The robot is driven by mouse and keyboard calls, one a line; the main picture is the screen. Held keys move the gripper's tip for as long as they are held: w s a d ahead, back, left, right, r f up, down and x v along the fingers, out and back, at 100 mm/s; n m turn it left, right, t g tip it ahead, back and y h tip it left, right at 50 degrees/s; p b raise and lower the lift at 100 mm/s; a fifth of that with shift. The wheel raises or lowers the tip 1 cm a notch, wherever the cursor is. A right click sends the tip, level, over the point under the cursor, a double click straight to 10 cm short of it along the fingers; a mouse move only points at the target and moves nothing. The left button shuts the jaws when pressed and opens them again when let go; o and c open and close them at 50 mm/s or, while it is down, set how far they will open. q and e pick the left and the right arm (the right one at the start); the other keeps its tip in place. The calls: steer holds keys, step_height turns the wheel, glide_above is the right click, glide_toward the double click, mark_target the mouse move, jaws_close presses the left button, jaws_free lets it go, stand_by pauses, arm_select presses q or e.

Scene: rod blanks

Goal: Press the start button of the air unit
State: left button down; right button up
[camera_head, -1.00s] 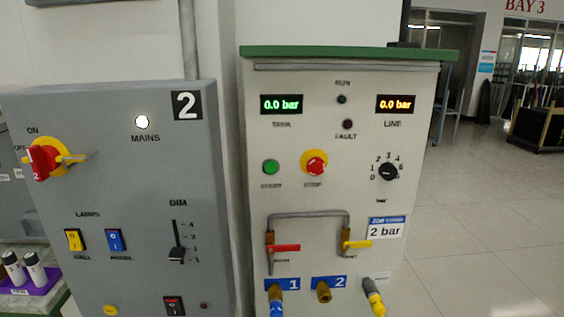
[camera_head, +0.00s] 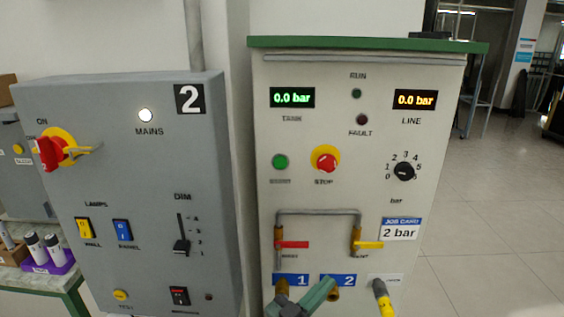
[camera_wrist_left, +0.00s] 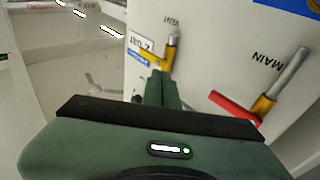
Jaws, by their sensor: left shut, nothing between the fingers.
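The air unit (camera_head: 350,120) is a pale cabinet with a green top. Its green start button (camera_head: 280,161) sits on the left of the panel, beside the red stop button (camera_head: 325,158) on its yellow base. The tank display (camera_head: 292,97) and the line display (camera_head: 414,99) both read 0.0 bar. The run lamp (camera_head: 356,93) and fault lamp (camera_head: 361,119) look dark. My left gripper (camera_head: 328,285) is low in front of the cabinet, well below the start button. It is shut and empty, and it also shows in the left wrist view (camera_wrist_left: 165,82). My right gripper is out of view.
A red valve handle (camera_head: 292,244) and a yellow one (camera_head: 368,245) stick out above my gripper, on a grey pipe. A hose (camera_head: 383,297) hangs at lower right. The grey mains box (camera_head: 140,180) stands at left. Space before the buttons is clear.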

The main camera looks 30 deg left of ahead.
mark_target(280, 163)
arm_select(q)
steer(key=s+a+r+n+t+y, duration=0.1)
steer(key=a+r+n+t+y, duration=0.1)
steer(key=r, duration=0.5)
steer(key=s+a+r+n+t+y, duration=0.2)
steer(key=a+r+n+y, duration=0.1)
steer(key=r, duration=0.5)
steer(key=s+a+r+n+t+y, duration=0.2)
steer(key=a+r+n+y, duration=0.1)
steer(key=r, duration=0.5)
steer(key=n+y, duration=0.1)
steer(key=y, duration=0.1)
steer(key=shift+s+a+y+p, duration=0.25)
steer(key=shift+a+y+p, duration=0.05)
steer(key=shift+a+p, duration=0.05)
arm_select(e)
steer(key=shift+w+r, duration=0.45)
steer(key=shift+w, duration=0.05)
arm_select(q)
steer(key=shift+w, duration=0.1)
